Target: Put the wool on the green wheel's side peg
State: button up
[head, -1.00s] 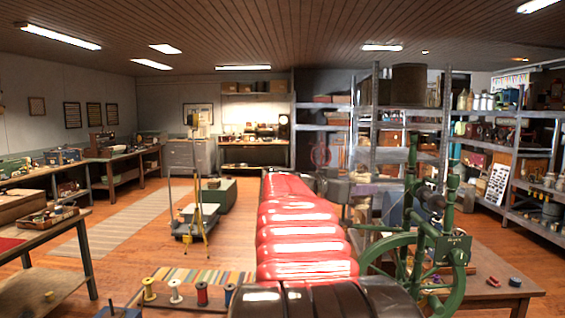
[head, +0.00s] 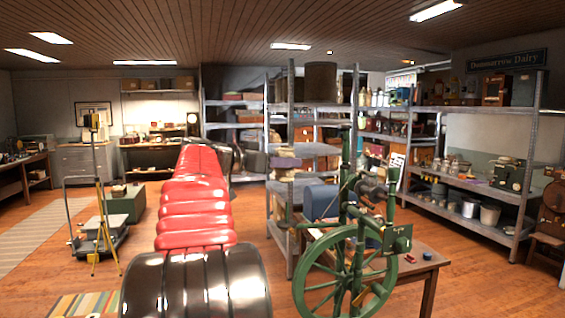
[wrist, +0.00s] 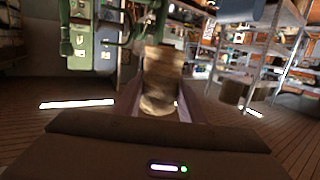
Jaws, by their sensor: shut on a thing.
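The wool (wrist: 160,80), a tan-brown roll, is between the two fingers of my gripper (wrist: 160,92) in the wrist view, which appears upside down. My gripper is shut on it. The green wheel (head: 302,273) stands ahead and right of centre in the head view, with green posts and spokes. Its side peg is not clearly distinguishable. Green parts (wrist: 95,45) show at upper left in the wrist view; I cannot tell if they belong to the wheel. I cannot make out my gripper or the wool in the head view.
A wooden table (head: 428,268) with small red and blue items stands right behind the wheel. A blue box (head: 322,203) is behind the posts. Metal shelves (head: 525,185) line the right. A trolley (head: 108,245) and yellow tripod stand left. Floor is clear between the table and right shelves.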

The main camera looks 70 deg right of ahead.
aim_at(281, 180)
jog(key=shift+s+f, duration=0.15)
jog(key=shift+s, duration=0.25)
jog(key=shift+f, duration=1.75)
jog(key=shift+w+f, duration=0.1)
jog(key=shift+f, duration=0.05)
jog(key=shift+f, duration=0.55)
jog(key=shift+f, duration=1.05)
jog(key=shift+f, duration=0.4)
jog(key=shift+f, duration=0.7)
jog(key=shift+f, duration=0.7)
jog(key=shift+f, duration=0.25)
